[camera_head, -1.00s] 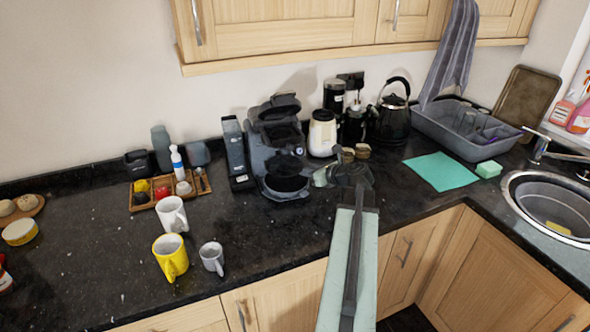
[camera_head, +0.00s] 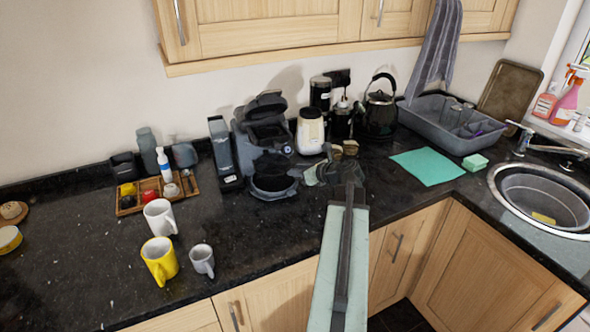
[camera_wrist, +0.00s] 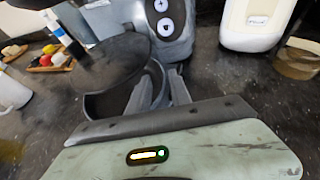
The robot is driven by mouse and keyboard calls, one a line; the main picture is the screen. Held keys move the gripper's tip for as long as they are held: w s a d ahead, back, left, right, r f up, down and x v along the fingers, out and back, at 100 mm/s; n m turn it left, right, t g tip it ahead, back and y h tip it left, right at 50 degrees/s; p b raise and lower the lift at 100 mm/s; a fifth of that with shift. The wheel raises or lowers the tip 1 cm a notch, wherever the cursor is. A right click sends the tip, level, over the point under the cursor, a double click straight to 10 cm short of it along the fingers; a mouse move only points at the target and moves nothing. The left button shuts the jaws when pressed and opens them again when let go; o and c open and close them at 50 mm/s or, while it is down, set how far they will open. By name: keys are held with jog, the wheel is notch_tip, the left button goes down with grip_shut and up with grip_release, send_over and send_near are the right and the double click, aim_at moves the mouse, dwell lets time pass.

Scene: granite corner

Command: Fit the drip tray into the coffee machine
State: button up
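The black and grey coffee machine (camera_head: 265,135) stands against the wall at the middle of the counter; its lower front with round buttons shows in the wrist view (camera_wrist: 168,22). A dark round disc, which looks like the drip tray (camera_head: 272,166), sits tilted over the machine's round base ring (camera_head: 277,193). In the wrist view the disc (camera_wrist: 115,62) covers part of the ring (camera_wrist: 105,103). My gripper (camera_wrist: 161,75) is at the right side of the ring. Contact cannot be told.
A cream canister (camera_head: 310,132) and small brown pots (camera_head: 350,147) stand right of the machine. A tall dark container (camera_head: 223,150) stands close on its left. White (camera_head: 159,216), yellow (camera_head: 160,259) and grey (camera_head: 202,260) mugs stand at the front left. Counter between mugs and machine is clear.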

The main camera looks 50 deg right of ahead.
jog(key=p+v, duration=0.3)
jog(key=v, duration=0.7)
jog(key=shift+s+p, duration=0.25)
jog(key=shift+p, duration=0.05)
jog(key=shift+r, duration=0.15)
